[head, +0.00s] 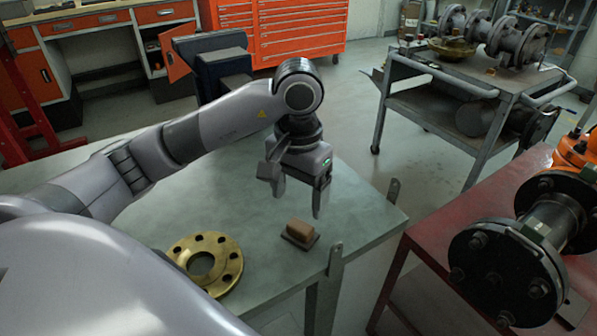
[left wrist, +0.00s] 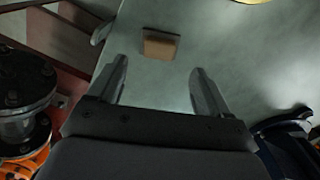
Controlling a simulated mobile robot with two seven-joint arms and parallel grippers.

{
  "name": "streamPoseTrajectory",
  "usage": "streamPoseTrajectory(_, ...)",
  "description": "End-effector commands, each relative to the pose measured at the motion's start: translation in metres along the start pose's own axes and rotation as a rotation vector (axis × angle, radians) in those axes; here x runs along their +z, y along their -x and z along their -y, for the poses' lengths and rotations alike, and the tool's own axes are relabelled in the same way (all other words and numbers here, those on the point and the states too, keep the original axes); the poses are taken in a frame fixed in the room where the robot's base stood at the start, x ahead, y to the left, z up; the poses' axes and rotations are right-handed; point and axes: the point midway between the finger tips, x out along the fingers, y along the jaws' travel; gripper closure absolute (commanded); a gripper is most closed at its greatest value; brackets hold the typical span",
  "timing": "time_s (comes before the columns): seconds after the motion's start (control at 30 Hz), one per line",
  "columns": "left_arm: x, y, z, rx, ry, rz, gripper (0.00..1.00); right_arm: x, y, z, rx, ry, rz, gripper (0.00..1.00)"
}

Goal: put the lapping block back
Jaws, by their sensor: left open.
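The lapping block (head: 301,230), a small brown block, sits at a dark flat pad or base (head: 292,241) on the grey-green table near its front right edge. It also shows in the left wrist view (left wrist: 160,46), beyond the fingertips and roughly centred between them. My left gripper (head: 297,205) is open and empty above the table, fingers pointing down, apart from the block; its two fingers also show in the left wrist view (left wrist: 159,68). Whether the block rests fully on the dark base is hard to tell. My right gripper is not in view.
A brass flange ring (head: 228,258) lies left of the block. Upright metal tabs (head: 335,262) stand at the table's right edge. A red bench (head: 430,222) with a black flanged valve (head: 505,262) stands right, across a gap. A grey cart (head: 440,118) stands behind.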

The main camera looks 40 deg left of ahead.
Motion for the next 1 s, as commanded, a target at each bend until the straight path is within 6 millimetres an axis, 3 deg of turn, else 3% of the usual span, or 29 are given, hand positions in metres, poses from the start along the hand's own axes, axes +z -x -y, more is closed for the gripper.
streamPoseTrajectory(0.1, -0.001, 0.022, 0.000, -0.001, -0.001, -0.005, 0.22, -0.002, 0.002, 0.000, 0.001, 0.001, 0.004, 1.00)
streamPoseTrajectory(0.37, -0.001, 0.046, 0.000, 0.000, 0.000, -0.003, 0.22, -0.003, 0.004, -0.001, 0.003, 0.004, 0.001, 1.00)
streamPoseTrajectory(1.0, 0.000, 0.050, 0.000, 0.000, 0.000, 0.000, 0.22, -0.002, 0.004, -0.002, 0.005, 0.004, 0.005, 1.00)
